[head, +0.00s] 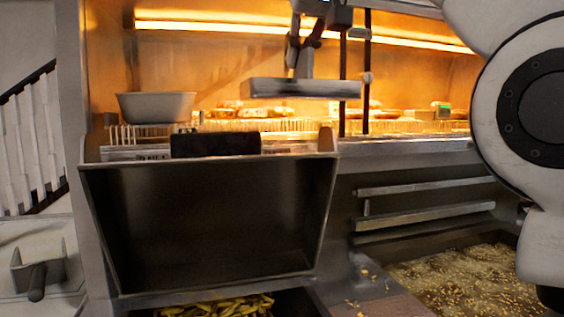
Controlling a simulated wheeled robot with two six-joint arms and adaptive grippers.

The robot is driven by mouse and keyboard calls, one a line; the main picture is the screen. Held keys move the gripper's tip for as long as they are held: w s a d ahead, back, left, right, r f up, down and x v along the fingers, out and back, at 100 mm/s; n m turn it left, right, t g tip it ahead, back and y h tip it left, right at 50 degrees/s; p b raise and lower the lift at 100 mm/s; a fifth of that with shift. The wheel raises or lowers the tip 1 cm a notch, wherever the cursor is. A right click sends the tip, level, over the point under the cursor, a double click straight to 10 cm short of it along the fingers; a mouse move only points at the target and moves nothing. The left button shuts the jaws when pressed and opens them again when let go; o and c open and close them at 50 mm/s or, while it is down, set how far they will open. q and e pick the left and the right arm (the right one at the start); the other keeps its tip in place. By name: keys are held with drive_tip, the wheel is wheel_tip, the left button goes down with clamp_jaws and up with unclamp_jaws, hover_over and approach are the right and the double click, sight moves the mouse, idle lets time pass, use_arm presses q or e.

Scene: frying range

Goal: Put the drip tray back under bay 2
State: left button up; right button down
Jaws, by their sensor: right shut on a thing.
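My right gripper (303,58) hangs at the top middle, with its fingers pointing down. It is shut on a flat grey metal tray (302,89), which looks like the drip tray. The tray is held roughly level in front of the lit heated shelf, above the counter edge. No bay number is readable, so I cannot tell which bay is bay 2. My left gripper is not in view.
A large dark open metal bin (210,225) with a black block (215,143) at its top edge fills the centre left. Fries (220,307) lie below it. Bubbling oil (465,280) and metal rails (425,215) are at right. A metal pan (155,107) stands on the left.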

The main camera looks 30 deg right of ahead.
drive_tip(key=w+f+t+b, duration=0.1)
drive_tip(key=b, duration=0.1)
drive_tip(key=shift+a+f+h+b, duration=0.1)
drive_tip(key=shift+a+h+b, duration=0.2)
drive_tip(key=shift+a+b, duration=0.1)
drive_tip(key=w, duration=0.1)
drive_tip(key=w+t+b, duration=0.1)
drive_tip(key=w+f+b, duration=0.1)
drive_tip(key=shift+d+t, duration=0.3)
drive_tip(key=shift+d, duration=0.1)
drive_tip(key=w+d+r+p, duration=0.1)
drive_tip(key=w+d+p, duration=0.3)
drive_tip(key=w+p, duration=1.45)
drive_tip(key=f, duration=0.7)
drive_tip(key=d+f, duration=0.1)
drive_tip(key=f, duration=0.3)
drive_tip(key=shift+w+f+p, duration=0.15)
drive_tip(key=shift+w+p, duration=0.05)
drive_tip(key=shift+p, duration=0.15)
drive_tip(key=g+p, duration=0.1)
drive_tip(key=p, duration=0.2)
drive_tip(key=w+f+g+p, duration=0.1)
drive_tip(key=p, duration=0.3)
drive_tip(key=shift+w+d+f+g, duration=0.1)
drive_tip(key=shift+w+d+g, duration=0.1)
drive_tip(key=shift+g, duration=0.2)
drive_tip(key=shift+f, duration=0.45)
